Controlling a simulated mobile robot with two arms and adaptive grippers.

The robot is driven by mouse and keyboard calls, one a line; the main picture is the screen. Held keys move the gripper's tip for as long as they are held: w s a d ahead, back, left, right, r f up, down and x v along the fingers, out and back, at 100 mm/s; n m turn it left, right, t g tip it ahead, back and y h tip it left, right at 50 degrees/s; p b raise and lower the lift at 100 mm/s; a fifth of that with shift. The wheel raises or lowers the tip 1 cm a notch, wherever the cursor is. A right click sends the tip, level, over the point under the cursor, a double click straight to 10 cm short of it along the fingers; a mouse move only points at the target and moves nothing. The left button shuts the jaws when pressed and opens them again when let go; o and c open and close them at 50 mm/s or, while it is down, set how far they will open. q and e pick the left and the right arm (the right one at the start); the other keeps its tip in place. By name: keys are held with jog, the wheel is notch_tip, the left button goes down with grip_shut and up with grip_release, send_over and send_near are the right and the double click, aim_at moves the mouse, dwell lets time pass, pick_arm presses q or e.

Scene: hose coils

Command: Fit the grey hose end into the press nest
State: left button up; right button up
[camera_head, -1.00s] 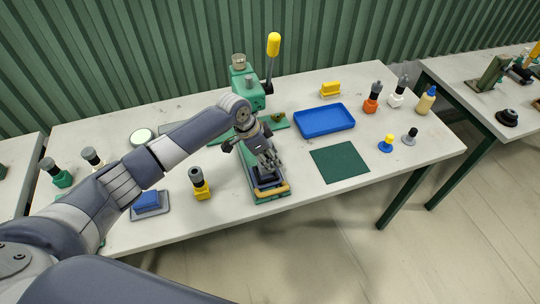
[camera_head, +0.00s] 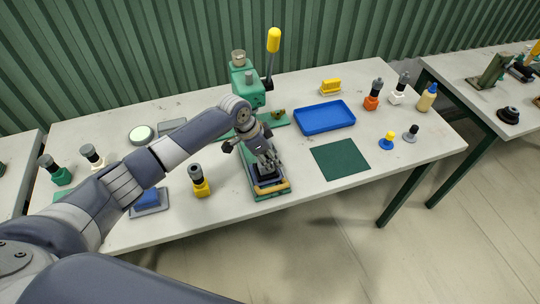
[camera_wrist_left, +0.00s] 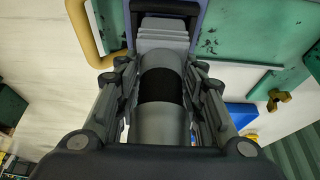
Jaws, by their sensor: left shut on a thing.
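My left gripper (camera_head: 268,164) is low over the front part of the green press (camera_head: 246,88). In the left wrist view its fingers (camera_wrist_left: 160,90) are closed around a grey cylinder with a black band, the grey hose end (camera_wrist_left: 162,122). The hose end points at a stepped grey block inside a blue-grey frame, which looks like the press nest (camera_wrist_left: 164,32). In the head view the nest area (camera_head: 268,181) is partly hidden by the gripper. I cannot tell whether the hose end is seated or only touching. My right gripper is not in view.
The press lever with its yellow knob (camera_head: 273,41) stands upright behind the gripper. A yellow-based fitting (camera_head: 200,184) stands close on the left. A blue tray (camera_head: 325,129) and a flat green mat (camera_head: 340,160) lie to the right. The table's front edge is close.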

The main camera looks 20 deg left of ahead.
pick_arm(q)
jog(key=shift+f+b, duration=0.35)
jog(key=shift+f, duration=0.3)
dwell(0.4)
jog(key=o, duration=1.3)
jog(key=shift+o, duration=0.7)
jog(key=shift+r, duration=0.15)
jog(key=shift+s+a+r+p, duration=0.15)
jog(key=shift+r+p, duration=0.2)
jog(key=shift+p, duration=0.25)
jog(key=shift+p+v, duration=1.75)
jog(key=shift+p, duration=0.1)
jog(key=v, duration=1.2)
